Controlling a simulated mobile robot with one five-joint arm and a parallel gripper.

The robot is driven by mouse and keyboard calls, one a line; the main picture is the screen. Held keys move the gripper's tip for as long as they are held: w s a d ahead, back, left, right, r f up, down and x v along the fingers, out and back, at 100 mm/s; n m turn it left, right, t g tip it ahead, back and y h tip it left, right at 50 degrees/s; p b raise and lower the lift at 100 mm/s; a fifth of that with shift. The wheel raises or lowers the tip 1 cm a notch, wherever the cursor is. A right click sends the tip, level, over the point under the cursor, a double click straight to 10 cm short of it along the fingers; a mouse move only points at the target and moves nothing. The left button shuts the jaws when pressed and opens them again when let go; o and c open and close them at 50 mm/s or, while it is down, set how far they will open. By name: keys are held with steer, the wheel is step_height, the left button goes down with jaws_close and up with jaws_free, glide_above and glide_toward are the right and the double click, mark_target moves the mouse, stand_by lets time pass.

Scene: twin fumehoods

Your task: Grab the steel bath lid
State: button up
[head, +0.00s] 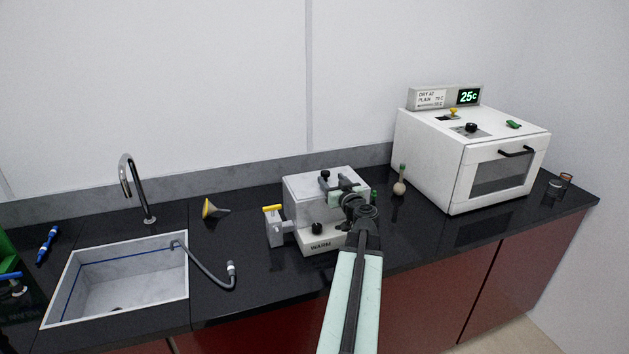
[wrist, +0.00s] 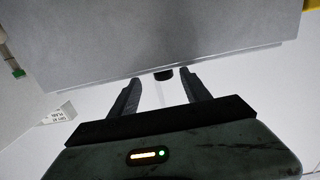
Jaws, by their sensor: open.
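The steel bath lid (head: 306,188) lies as a flat grey top on the white box-shaped bath (head: 318,241) marked WARM. A small black knob (head: 325,174) stands on the lid. My gripper (head: 342,187) is over the right part of the bath and hides some of the lid; its fingertips are hard to make out there. In the wrist view my gripper (wrist: 160,92) is open, its two dark fingers apart and empty. A black knob (wrist: 163,73) shows between and beyond the fingertips, at the edge of a broad grey surface (wrist: 165,35). Contact cannot be told.
A yellow-handled valve (head: 273,209) sits at the bath's left side. A small round flask (head: 399,187) and a white oven (head: 440,160) stand to the right. A yellow funnel (head: 212,209), a hose (head: 212,270) and a sink (head: 65,298) are left. Dark countertop (head: 240,235) is clear between funnel and bath.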

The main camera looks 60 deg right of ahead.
mark_target(327, 176)
steer(key=shift+w+d, duration=0.25)
steer(key=shift+w, duration=0.05)
steer(key=shift+w+d+f, duration=0.1)
steer(key=shift+w+d, duration=0.15)
steer(key=shift+w, duration=0.35)
steer(key=shift+w+d, duration=0.25)
steer(key=shift+w, duration=0.3)
steer(key=x, duration=0.5)
steer(key=shift+c, duration=0.4)
jaws_close()
